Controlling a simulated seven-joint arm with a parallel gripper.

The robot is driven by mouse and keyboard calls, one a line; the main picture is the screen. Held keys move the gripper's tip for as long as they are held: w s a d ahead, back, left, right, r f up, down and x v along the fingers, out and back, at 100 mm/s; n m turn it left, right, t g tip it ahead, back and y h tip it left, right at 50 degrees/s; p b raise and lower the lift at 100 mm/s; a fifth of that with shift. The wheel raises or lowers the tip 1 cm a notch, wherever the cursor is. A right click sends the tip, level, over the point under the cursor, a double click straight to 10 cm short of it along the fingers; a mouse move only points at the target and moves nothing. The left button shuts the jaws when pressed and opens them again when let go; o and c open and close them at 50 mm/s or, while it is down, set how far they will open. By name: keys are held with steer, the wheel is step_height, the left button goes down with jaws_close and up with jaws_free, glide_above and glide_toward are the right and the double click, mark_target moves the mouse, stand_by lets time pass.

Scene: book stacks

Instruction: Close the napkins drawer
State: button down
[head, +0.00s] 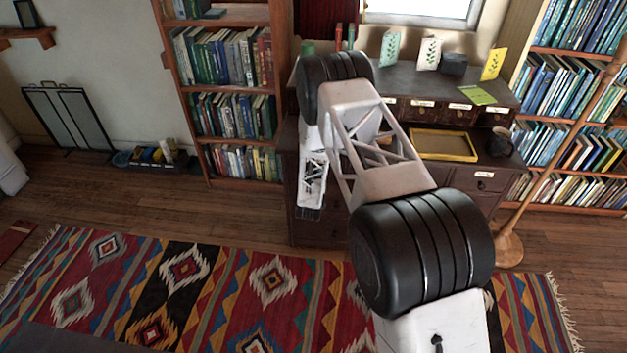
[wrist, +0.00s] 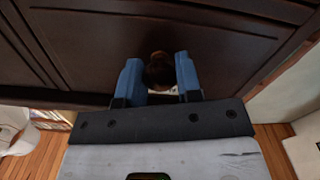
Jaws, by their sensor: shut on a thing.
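In the wrist view my gripper (wrist: 158,78) has its two blue fingers on either side of a round dark wooden knob (wrist: 159,68), shut on it. The knob is on a dark wooden drawer front (wrist: 90,45). The dark desk (head: 415,80) has small drawers with white labels (head: 423,104) and a larger labelled drawer (head: 482,184) at the right. The labels are too small to read. I cannot tell which is the napkins drawer or how far any drawer stands out.
A yellow tray (head: 444,157) and a dark mug (head: 500,142) are on the desk's lower top. Bookcases stand on both sides. A wooden pole stand (head: 508,245) is at the right. A patterned rug (head: 190,290) lies in front.

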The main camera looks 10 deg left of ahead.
steer(key=shift+w, duration=0.3)
steer(key=c, duration=0.8)
jaws_free()
steer(key=shift+s, duration=0.1)
steer(key=shift+s, duration=3.85)
steer(key=shift+r, duration=0.15)
